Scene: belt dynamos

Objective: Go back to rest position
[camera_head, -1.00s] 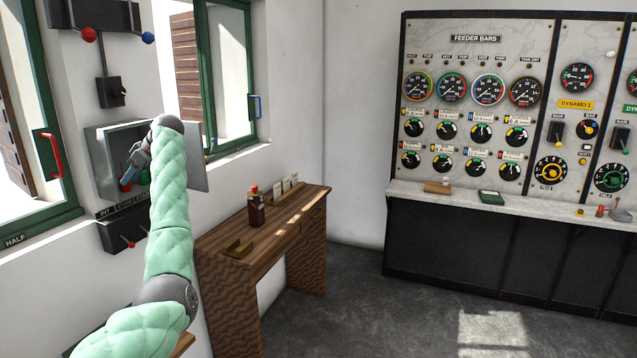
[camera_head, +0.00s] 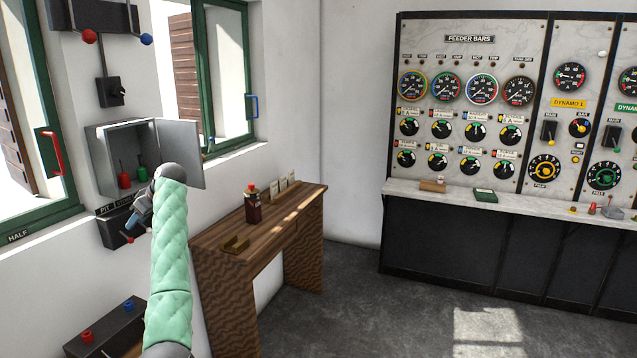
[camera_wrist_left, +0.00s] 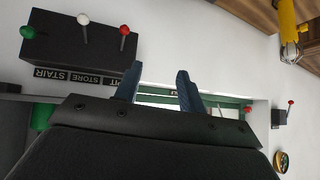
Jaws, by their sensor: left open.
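My left gripper (camera_head: 134,221) is in front of the left wall, just below and right of an open grey wall box (camera_head: 104,165). Its fingers stand apart with nothing between them, as the left wrist view (camera_wrist_left: 157,87) also shows. My green-sleeved left arm rises from the bottom of the head view. The box holds a red and a green object (camera_head: 142,174). A dark lever box (camera_head: 112,235) below it is partly hidden by my gripper; the wrist view shows its green, white and red knobs (camera_wrist_left: 83,20). My right gripper is not in view.
A wooden desk (camera_head: 275,232) with a dark red bottle (camera_head: 253,206) stands right of my arm. A dark box with red and blue knobs (camera_head: 108,328) is at lower left. Green window frames line the wall. The dynamo panel (camera_head: 470,110) stands at the back, with open floor before it.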

